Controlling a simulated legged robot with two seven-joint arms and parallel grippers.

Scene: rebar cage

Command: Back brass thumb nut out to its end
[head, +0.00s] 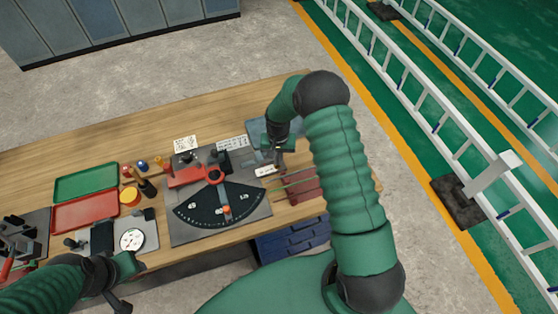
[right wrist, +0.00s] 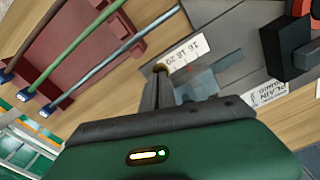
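A small brass-coloured piece (right wrist: 160,68), which looks like the thumb nut, shows at the fingertips of my right gripper (right wrist: 157,82). It sits by a white strip label with numbers (right wrist: 184,52). The two dark fingers are close together around or just against the piece; whether they grip it is unclear. In the head view my right gripper (head: 277,156) points down at the right end of the grey bending plate (head: 250,214); the nut is too small to make out there. My left gripper (head: 118,301) is low at the left, away from the plate, its fingers unclear.
A dark red rack (right wrist: 85,45) with coloured rods lies right beside my right gripper. The plate carries a black angle scale (head: 208,208) and red-handled tool (head: 187,177). Green (head: 88,182) and red (head: 85,212) trays lie left. A ladder (head: 430,100) is on the floor at right.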

